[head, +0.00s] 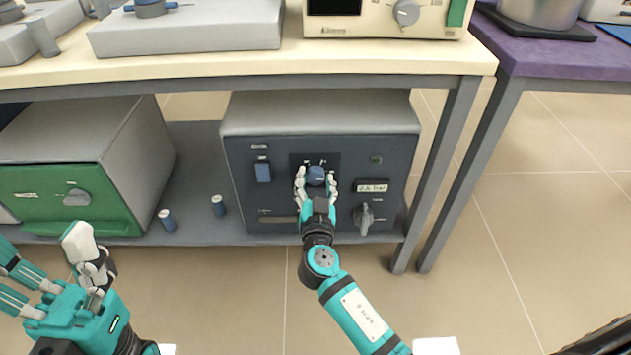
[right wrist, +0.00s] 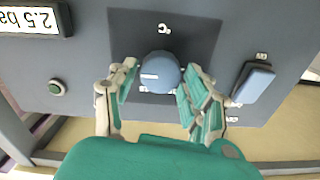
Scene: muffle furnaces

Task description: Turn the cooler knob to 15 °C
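The cooler (head: 285,210) is a grey box with a dark blue front on the lower shelf. Its round blue knob (head: 316,175) sits on a dark panel marked °C. In the right wrist view, the knob (right wrist: 160,72) has a white mark on the left of its face, with the panel upside down; the scale numbers are mostly hidden. My right gripper (head: 316,180) is at the knob, its fingers apart on either side of it. A small gap shows at the left finger in the right wrist view (right wrist: 158,88); contact on the other side is unclear. My left gripper (head: 45,258) is open and empty.
The cooler front also has a blue switch (head: 263,171), a 2.5 bar display (head: 372,186) and a grey valve handle (head: 364,217). The tabletop edge (head: 240,68) overhangs above.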

